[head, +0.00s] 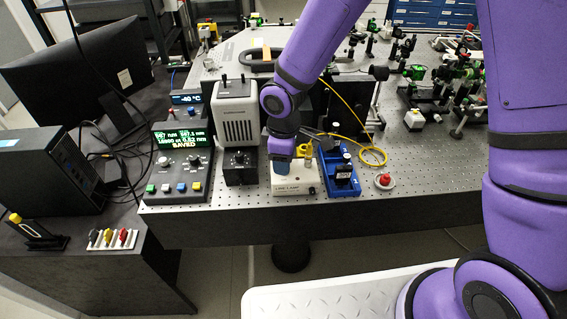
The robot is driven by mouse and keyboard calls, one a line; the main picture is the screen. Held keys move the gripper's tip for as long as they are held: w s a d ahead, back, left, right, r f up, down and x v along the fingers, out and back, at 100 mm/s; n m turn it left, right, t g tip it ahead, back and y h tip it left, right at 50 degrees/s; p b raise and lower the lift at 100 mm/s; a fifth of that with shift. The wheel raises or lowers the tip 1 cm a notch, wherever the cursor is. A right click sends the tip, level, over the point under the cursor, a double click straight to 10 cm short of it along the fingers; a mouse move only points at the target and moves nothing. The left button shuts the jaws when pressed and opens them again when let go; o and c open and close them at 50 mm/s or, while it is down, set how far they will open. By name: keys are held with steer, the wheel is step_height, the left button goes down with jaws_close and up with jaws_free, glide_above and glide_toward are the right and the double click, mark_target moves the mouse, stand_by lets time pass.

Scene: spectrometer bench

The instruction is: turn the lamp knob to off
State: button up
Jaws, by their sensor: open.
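The lamp box (291,189) is a low, pale box with lettering on its front edge, near the front of the bench. A small dark part (312,190) shows at its front right corner; I cannot tell whether it is the knob. My gripper (285,166) is at the end of the purple arm, pointing down just over the lamp box. It is open, and its fingers are small and partly lost against the box. My wrist and gripper hide part of the box top. The knob and its setting cannot be made out.
A blue fixture (339,178) stands close on the right, with a red button (384,181) beyond it. A black box with a dial (240,165) and a control console (180,165) reading SAVED stand left. A yellow fibre (372,156) loops behind. The bench's front edge is near.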

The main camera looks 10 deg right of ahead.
step_height(320, 180, up, 9)
stand_by(0.3)
stand_by(0.4)
steer(key=s+d+r+m+t, duration=0.1)
steer(key=s+d+r+m, duration=0.25)
steer(key=d+r, duration=0.45)
steer(key=s+d+r+m+t, duration=0.2)
steer(key=d+r+m, duration=0.2)
steer(key=d+r, duration=0.3)
steer(key=s+d+r+m+t, duration=0.1)
steer(key=s+d+r+m, duration=0.2)
steer(key=s, duration=0.3)
steer(key=s+d+r+m+t, duration=0.1)
steer(key=s+d+r+m, duration=0.3)
steer(key=s+d, duration=0.2)
steer(key=shift+s+d, duration=0.3)
steer(key=shift+s, duration=0.3)
